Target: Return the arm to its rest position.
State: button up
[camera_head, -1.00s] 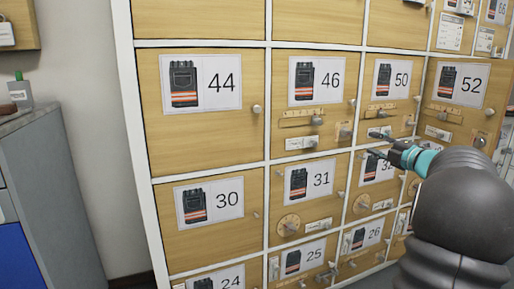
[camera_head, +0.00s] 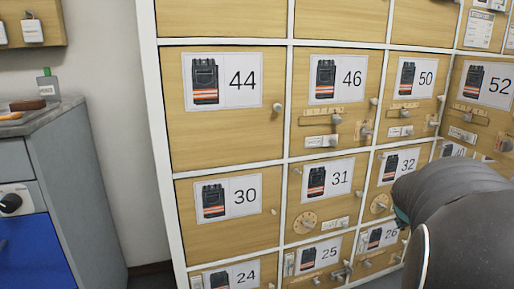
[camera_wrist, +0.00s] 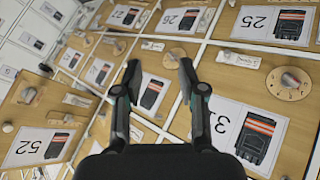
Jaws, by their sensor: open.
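My gripper (camera_wrist: 160,85) shows in the wrist view with its two dark fingers apart and nothing between them. Behind the fingers are the wooden locker doors, tilted in that view. In the head view my dark arm covers the lower right, and the gripper's fingers are hidden behind it. The arm stands in front of the lockers near door 32 (camera_head: 398,166) and door 26 (camera_head: 381,237). I cannot tell the exact gap between gripper and doors.
The locker wall has numbered doors with knobs, such as door 44 (camera_head: 224,110) and door 30 (camera_head: 228,212). Door 52 (camera_head: 478,105) is at the right. A grey cabinet (camera_head: 85,190) with a blue front stands at the left. A key board (camera_head: 30,25) hangs above.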

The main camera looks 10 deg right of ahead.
jog(key=s+a+r+n+y+p, duration=0.1)
jog(key=s+a, duration=0.3)
jog(key=a, duration=0.8)
jog(key=s+a+n+y+p, duration=0.1)
jog(key=s+a+y, duration=0.3)
jog(key=a, duration=0.9)
jog(key=s+a+r+n+y+p, duration=0.1)
jog(key=s+a, duration=0.4)
jog(key=a, duration=0.8)
jog(key=shift+s+a+r+t+y+p, duration=0.2)
jog(key=shift+s+r+t+y+p, duration=0.15)
jog(key=shift+y+p, duration=0.3)
